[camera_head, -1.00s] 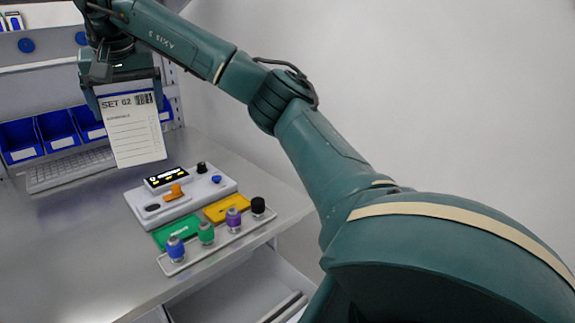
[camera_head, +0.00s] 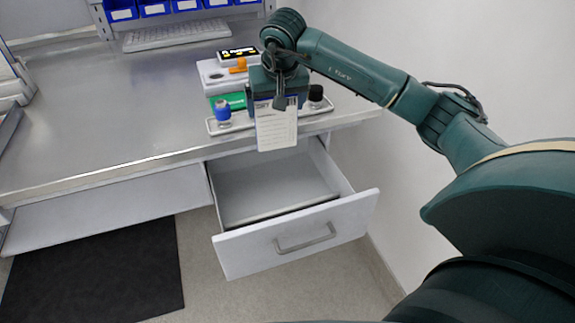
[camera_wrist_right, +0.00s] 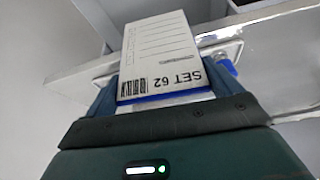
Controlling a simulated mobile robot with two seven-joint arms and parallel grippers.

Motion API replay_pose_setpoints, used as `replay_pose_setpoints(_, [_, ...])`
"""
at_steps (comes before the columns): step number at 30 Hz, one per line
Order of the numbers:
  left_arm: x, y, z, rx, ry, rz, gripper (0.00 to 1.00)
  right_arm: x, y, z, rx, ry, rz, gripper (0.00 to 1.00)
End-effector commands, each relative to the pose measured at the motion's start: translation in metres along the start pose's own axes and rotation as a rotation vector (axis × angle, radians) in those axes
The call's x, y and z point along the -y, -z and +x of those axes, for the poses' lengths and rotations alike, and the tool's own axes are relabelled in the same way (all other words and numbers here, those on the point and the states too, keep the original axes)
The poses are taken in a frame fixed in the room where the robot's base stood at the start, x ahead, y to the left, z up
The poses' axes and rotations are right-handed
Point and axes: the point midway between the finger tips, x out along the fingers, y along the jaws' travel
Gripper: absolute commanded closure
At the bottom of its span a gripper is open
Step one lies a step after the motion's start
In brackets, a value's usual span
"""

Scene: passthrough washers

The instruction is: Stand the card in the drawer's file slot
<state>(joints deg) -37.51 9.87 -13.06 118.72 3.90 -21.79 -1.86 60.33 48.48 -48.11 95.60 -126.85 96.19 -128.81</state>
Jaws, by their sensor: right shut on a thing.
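The white card (camera_head: 277,124) hangs upright from my right gripper (camera_head: 278,98), which is shut on its top edge. The card is above the open drawer (camera_head: 280,185), in front of the bench's front edge. In the right wrist view the card (camera_wrist_right: 160,50) shows its printed lines, a barcode and the text "SET 62", between the fingers of my right gripper (camera_wrist_right: 165,100). The drawer is pulled out, with a narrow slot (camera_head: 280,211) running along the inside of its front panel. My left gripper is not in view.
A tray (camera_head: 245,124) with a blue-topped vial (camera_head: 222,112) and a black-topped one (camera_head: 316,96) stands at the bench edge behind the card. A green card (camera_head: 230,101) and a white device (camera_head: 212,76) lie behind.

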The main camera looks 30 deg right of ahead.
Motion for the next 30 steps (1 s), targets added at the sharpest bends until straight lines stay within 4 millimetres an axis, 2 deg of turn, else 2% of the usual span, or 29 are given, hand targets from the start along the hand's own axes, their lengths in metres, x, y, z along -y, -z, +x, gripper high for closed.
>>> replay_pose_setpoints(1, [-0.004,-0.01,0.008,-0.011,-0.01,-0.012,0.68,0.0,-0.026,0.034,0.008,0.005,-0.018,0.3])
replay_pose_setpoints(3, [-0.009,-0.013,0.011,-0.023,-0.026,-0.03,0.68,0.0,-0.049,0.058,0.008,0.013,-0.038,0.3])
replay_pose_setpoints(6, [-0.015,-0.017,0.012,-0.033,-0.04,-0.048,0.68,-0.001,-0.077,0.083,0.005,0.025,-0.059,0.3])
replay_pose_setpoints(9, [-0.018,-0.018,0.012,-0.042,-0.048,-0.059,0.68,-0.003,-0.094,0.097,0.0,0.032,-0.072,0.3])
replay_pose_setpoints(12, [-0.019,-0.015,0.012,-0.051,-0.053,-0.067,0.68,-0.004,-0.103,0.104,-0.003,0.035,-0.08,0.3])
replay_pose_setpoints(17, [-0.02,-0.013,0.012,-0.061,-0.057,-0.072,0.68,-0.004,-0.107,0.108,-0.003,0.037,-0.082,0.3])
replay_pose_setpoints(30, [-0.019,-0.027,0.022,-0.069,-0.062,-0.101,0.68,-0.003,-0.12,0.14,-0.002,0.038,-0.082,0.3])
